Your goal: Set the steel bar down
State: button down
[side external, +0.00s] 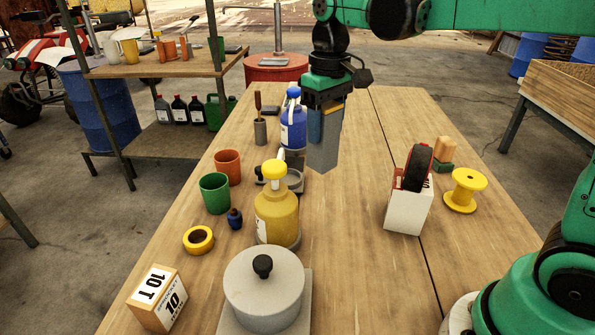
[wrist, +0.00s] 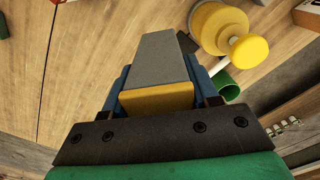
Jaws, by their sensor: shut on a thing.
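The steel bar (side external: 323,148) is a plain grey block, hanging nearly upright below my gripper (side external: 325,108) in the side view. My gripper is shut on its upper part. The bar's lower end looks to be above the wooden table, though the gap is hard to judge. In the wrist view the bar (wrist: 163,58) points away between the fingers of my gripper (wrist: 160,92), with a yellow face at its near end. The fingers are partly hidden by the bar and the gripper body.
Left of the bar stand a blue bottle (side external: 293,128), a yellow bottle (side external: 277,214) and a green cup (side external: 215,193). A white box with a dark wheel (side external: 406,208) and a yellow spool (side external: 465,191) stand right. The table (side external: 350,255) is clear below and between.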

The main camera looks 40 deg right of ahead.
jog(key=w+d+f+n, duration=0.2)
jog(key=w+d+n, duration=0.2)
jog(key=d, duration=0.5)
jog(key=w+d+f+n, duration=0.3)
jog(key=w+d+n, duration=0.15)
jog(key=d, duration=0.45)
jog(key=shift+a+f, duration=0.2)
jog(key=shift+f, duration=2.85)
jog(key=shift+f, duration=0.55)
jog(key=shift+c, duration=0.8)
grip_release()
